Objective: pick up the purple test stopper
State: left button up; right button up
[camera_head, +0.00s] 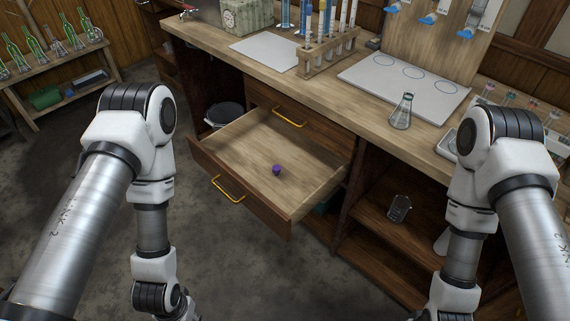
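The purple test stopper (276,170) is a small dark purple piece. It lies on the bottom of an open wooden drawer (240,200), near the middle, with nothing else in the drawer. My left arm comes down on the left of the drawer and my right arm on the right. Both arms run out of the bottom of the picture, so neither gripper shows. Nothing touches the stopper.
The bench top above holds a test tube rack (326,54), a conical flask (402,111) and a white mat with circles (405,85). A beaker (399,208) stands on the open shelf right of the drawer. A brass handle (228,189) is on the drawer front.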

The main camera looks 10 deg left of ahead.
aim_at(276, 169)
jog(key=j+z, duration=0.75)
jog(key=i+j+z, duration=0.35)
jog(key=i+l, duration=0.05)
jog(key=l, duration=0.05)
